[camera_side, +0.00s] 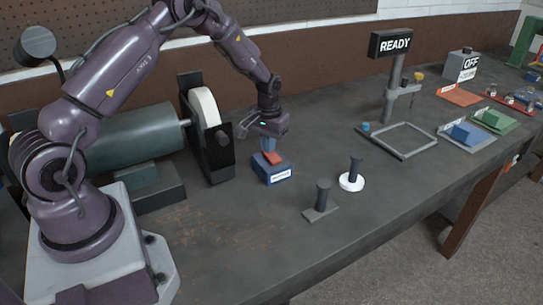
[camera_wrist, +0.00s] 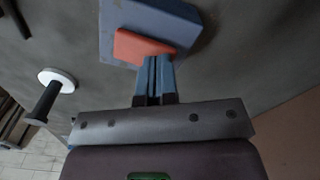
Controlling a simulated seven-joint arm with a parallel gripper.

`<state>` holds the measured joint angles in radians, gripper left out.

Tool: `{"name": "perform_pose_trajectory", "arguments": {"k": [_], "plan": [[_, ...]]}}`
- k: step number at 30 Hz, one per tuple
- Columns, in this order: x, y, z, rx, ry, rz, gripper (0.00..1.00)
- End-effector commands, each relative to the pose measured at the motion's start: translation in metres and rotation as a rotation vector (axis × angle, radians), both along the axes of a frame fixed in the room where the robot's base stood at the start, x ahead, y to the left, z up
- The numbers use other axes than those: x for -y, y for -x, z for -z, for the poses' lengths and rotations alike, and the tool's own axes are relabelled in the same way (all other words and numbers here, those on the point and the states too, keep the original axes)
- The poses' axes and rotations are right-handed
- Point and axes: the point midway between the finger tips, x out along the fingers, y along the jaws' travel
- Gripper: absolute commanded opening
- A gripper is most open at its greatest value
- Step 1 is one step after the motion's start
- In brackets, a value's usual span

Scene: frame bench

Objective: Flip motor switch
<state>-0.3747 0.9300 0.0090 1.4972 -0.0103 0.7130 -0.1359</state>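The motor switch is a blue box (camera_side: 271,171) with a white label on its front and a red-orange rocker (camera_side: 273,157) on top. It stands on the bench just right of the grinder. My gripper (camera_side: 269,147) points down right above the rocker. In the wrist view the blue box (camera_wrist: 124,18) and the rocker (camera_wrist: 137,46) lie at my fingertips (camera_wrist: 155,62). The blue fingers are together with nothing between them. The tips overlap the rocker's edge in view; I cannot tell whether they touch it.
The grinder, with a green motor (camera_side: 137,137) and pale wheel (camera_side: 205,107), stands close left. A dark post on a white disc (camera_side: 351,181) and another post (camera_side: 321,200) stand right. Further right are a grey frame (camera_side: 431,147) and a READY sign (camera_side: 394,44). The front bench is clear.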

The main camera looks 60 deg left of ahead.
Motion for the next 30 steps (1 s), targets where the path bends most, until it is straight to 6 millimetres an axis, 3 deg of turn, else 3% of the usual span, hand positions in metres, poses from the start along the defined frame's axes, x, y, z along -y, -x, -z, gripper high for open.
{"name": "perform_pose_trajectory", "arguments": {"k": [12, 30], "plan": [[0.001, 0.0, 0.004, 0.0, 0.001, 0.0, 0.0], [0.0, 0.0, -0.044, 0.0, 0.0, 0.0, 0.0]]}}
